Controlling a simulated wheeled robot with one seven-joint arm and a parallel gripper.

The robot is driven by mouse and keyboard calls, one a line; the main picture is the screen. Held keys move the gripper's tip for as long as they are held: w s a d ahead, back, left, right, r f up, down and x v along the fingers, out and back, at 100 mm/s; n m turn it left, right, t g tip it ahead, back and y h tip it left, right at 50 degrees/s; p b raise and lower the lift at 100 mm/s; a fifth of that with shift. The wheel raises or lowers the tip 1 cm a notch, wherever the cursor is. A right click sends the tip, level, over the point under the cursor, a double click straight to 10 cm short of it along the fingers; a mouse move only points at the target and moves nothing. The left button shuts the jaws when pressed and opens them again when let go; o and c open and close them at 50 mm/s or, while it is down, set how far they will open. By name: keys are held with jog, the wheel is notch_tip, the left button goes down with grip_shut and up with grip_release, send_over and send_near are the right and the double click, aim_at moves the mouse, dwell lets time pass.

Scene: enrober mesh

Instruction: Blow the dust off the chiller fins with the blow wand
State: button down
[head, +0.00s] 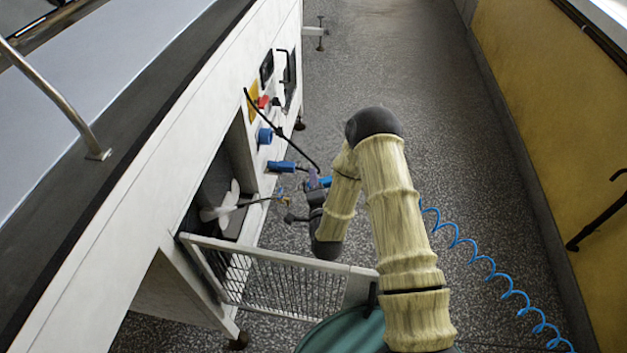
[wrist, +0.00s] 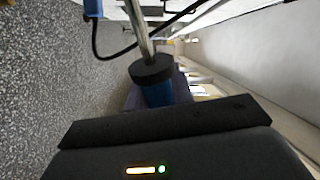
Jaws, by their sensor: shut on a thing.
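My gripper (head: 315,193) is shut on the blow wand, beside the open bay in the white machine's side. In the wrist view the blow wand (wrist: 150,70) shows as a blue grip, a black collar and a metal tube running away from me. In the head view my gripper and arm partly hide it, and I cannot tell its tip for certain. Inside the dark bay a white fan (head: 222,205) shows at the mouth. I cannot make out the chiller fins or any dust on them.
A barred guard panel (head: 270,283) stands out from the bay below my gripper. A blue coiled hose (head: 490,264) trails along the floor at right. A yellow wall (head: 555,150) with a black rail bounds the aisle. The speckled floor (head: 400,70) ahead is clear.

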jog(key=shift+s+d, duration=0.2)
jog(key=shift+d, duration=0.95)
jog(key=shift+s+d, duration=0.15)
jog(key=shift+d, duration=1)
jog(key=shift+s+a, duration=0.1)
jog(key=shift+a, duration=0.1)
jog(key=d+r+p, duration=0.2)
jog(key=r+p, duration=1.2)
jog(key=p, duration=0.3)
jog(key=d+r+m+h+p, duration=0.1)
jog(key=d+r+p, duration=0.2)
jog(key=r+p, duration=1.2)
jog(key=w+d+r+p, duration=0.1)
jog(key=d+r+p, duration=0.2)
jog(key=r+p, duration=1.2)
jog(key=p, duration=0.5)
jog(key=shift+d+h, duration=0.25)
jog(key=shift+h, duration=0.15)
